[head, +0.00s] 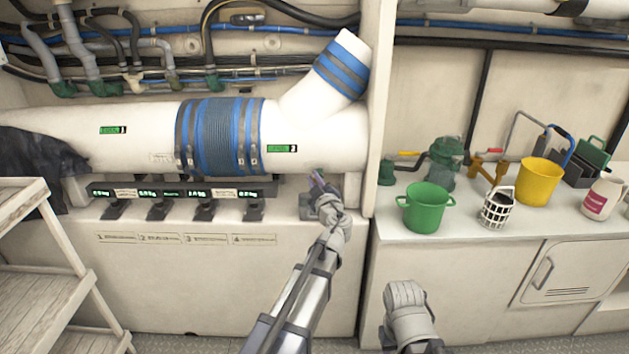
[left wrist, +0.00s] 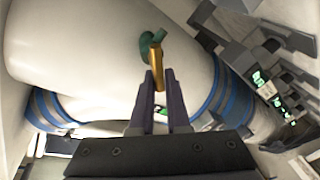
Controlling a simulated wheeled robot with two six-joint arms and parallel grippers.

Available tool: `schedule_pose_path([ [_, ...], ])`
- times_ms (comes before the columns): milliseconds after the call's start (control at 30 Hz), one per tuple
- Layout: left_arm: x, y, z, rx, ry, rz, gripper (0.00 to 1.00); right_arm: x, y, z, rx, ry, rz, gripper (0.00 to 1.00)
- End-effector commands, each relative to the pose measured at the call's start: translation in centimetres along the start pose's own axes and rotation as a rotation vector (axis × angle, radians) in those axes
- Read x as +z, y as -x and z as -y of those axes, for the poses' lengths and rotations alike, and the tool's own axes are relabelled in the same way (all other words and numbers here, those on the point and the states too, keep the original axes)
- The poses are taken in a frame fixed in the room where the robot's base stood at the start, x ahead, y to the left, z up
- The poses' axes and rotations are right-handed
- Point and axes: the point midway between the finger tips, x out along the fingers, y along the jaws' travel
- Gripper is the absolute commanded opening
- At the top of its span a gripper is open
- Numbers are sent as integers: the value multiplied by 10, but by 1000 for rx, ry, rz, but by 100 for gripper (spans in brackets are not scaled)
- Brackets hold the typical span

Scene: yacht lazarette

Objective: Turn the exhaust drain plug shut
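The exhaust drain plug (left wrist: 153,47) shows in the left wrist view as a dark green fitting with a brass-coloured bar, against the underside of the white exhaust pipe (left wrist: 100,40). My left gripper (left wrist: 160,72) has its two dark fingers a little apart, with the brass bar at or between their tips. I cannot tell whether both fingers press on it. In the head view my left gripper (head: 318,181) is just under the right part of the exhaust pipe (head: 330,140) and hides the plug. My right arm's wrist shows low in the head view; its fingers are hidden.
Lit units (head: 180,193) line the ledge under the pipe. A white upright panel (head: 378,110) stands right of my left gripper. The right counter holds a green bucket (head: 425,208), a white basket (head: 497,209) and a yellow bucket (head: 538,182). A shelf rack (head: 70,250) stands at left.

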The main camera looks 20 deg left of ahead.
Motion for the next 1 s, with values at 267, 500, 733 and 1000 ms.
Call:
schedule_pose_path([
  [267, 0, 0, 0, -1, 1, 0, 0, 0, 0, 0, 0, 0, 0, 49],
  [500, 0, 0, 0, -1, 1, 0, 0, 0, 0, 0, 0, 0, 0, 49],
  [733, 1, 0, 0, 5, -34, -7, 0, 0, -3, 0, 0, 0, 0, 49],
  [1000, 2, 1, -2, 36, -204, -42, 0, -1, -12, 1, 0, 0, 0, 49],
])
